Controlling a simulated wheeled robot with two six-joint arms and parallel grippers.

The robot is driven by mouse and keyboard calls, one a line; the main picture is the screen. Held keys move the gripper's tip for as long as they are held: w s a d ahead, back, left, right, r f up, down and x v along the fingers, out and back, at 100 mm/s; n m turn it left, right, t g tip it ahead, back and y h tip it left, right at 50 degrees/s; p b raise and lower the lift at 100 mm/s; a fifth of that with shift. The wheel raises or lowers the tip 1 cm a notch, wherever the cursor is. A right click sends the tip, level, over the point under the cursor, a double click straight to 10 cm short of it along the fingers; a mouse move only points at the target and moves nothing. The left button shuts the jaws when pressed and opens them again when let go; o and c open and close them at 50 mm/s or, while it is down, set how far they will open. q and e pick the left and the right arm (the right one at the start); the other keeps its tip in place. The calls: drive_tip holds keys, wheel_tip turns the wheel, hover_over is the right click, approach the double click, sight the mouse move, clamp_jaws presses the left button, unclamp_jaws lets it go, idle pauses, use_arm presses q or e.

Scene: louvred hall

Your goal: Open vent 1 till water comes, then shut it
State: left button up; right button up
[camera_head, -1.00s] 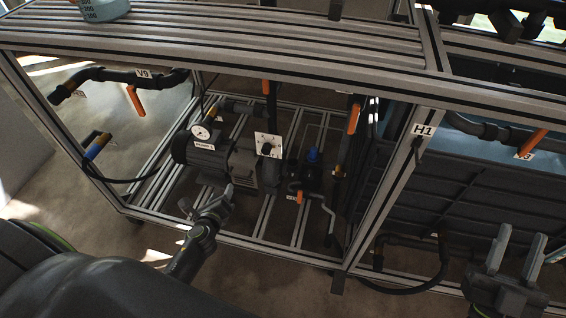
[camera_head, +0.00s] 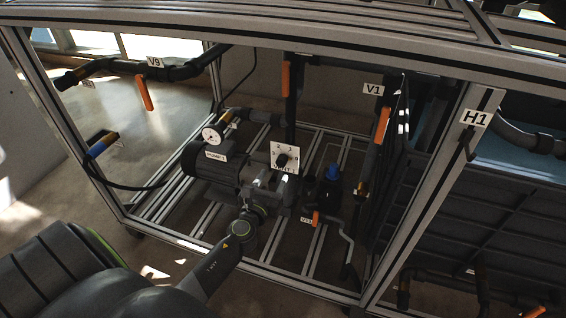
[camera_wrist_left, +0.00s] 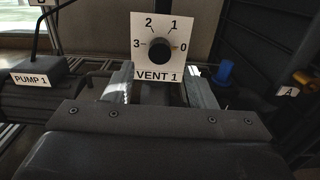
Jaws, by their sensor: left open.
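The vent 1 plate (camera_head: 291,151) is white with a round black knob (camera_head: 282,160), beside the pump inside the frame. In the left wrist view the plate (camera_wrist_left: 137,28) reads VENT 1, with marks 0 to 3. My left gripper (camera_head: 268,184) is open and empty, just below and in front of the plate. In the left wrist view its two fingers (camera_wrist_left: 162,86) stand apart below the knob, not around it. No water shows. My right gripper is out of view.
Pump 1 (camera_head: 209,168) with a gauge (camera_head: 212,135) stands left of the plate. A blue-capped fitting (camera_head: 333,174) and a bent pipe (camera_head: 346,240) are to its right. Orange-handled valves V9 (camera_head: 144,93) and V1 (camera_head: 382,125) hang nearby. Metal frame posts (camera_head: 430,195) bound the opening.

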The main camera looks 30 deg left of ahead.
sight(280, 164)
use_arm(q)
drive_tip(key=shift+b+x, duration=0.5)
drive_tip(key=shift+x, duration=3.05)
clamp_jaws()
